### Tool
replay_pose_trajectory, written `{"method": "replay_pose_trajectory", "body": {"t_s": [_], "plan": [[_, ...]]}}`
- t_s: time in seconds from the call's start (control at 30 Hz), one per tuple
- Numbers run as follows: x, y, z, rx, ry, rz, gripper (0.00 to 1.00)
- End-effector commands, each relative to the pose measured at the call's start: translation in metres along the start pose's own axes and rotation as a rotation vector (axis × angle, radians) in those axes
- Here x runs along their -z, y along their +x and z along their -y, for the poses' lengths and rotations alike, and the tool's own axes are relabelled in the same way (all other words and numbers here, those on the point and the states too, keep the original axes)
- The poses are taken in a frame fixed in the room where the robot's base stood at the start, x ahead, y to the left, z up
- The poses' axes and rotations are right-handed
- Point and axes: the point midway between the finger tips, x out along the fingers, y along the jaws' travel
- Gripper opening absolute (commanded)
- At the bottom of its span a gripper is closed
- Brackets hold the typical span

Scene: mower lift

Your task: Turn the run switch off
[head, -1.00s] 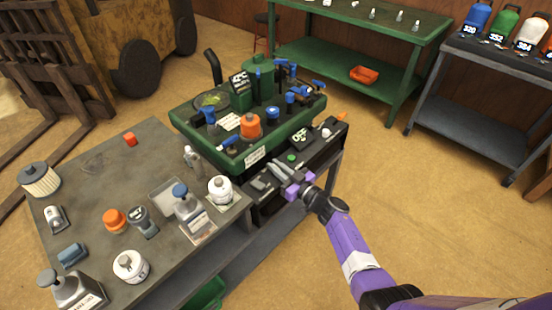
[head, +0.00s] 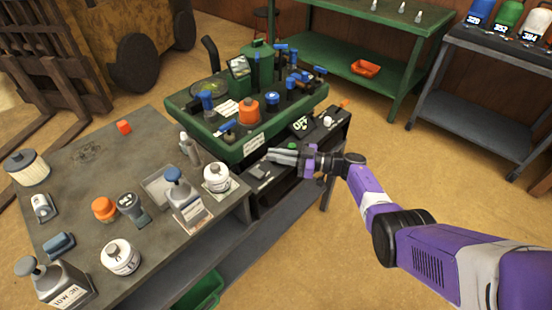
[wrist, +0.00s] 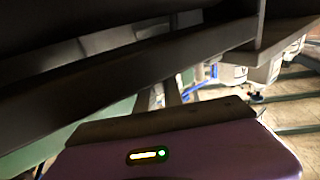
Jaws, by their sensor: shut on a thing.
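My gripper (head: 284,156) is at the black control panel (head: 331,130), in front of the green mower deck (head: 240,143) in the head view. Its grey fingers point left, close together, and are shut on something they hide. I cannot make out the run switch itself; the fingers cover part of the panel. A grey part (head: 261,171) sits on the panel just below the fingertips. The wrist view shows my purple gripper body (wrist: 190,150) under dark panels, without the fingertips.
A grey bench (head: 80,190) at left holds bottles, jars and an orange cap (head: 104,209). Blue-handled parts and an orange knob (head: 249,110) stand on the deck close behind my gripper.

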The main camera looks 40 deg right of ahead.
Motion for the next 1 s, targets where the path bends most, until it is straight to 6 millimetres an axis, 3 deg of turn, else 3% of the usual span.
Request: {"method": "replay_pose_trajectory", "body": {"t_s": [0.43, 0.47, 0.53, 0.57, 0.87, 1.0], "plan": [[0.002, -0.001, -0.001, 0.008, -0.001, -0.001, 0.0], [0.002, -0.001, -0.001, 0.008, -0.001, -0.001, 0.18], [0.001, -0.001, -0.001, 0.008, -0.001, -0.001, 0.31], [0.001, -0.001, -0.001, 0.008, -0.001, -0.001, 0.34], [0.001, -0.002, 0.0, 0.007, 0.0, 0.0, 0.34], [0.001, -0.013, -0.001, 0.005, -0.001, 0.001, 0.34]]}}
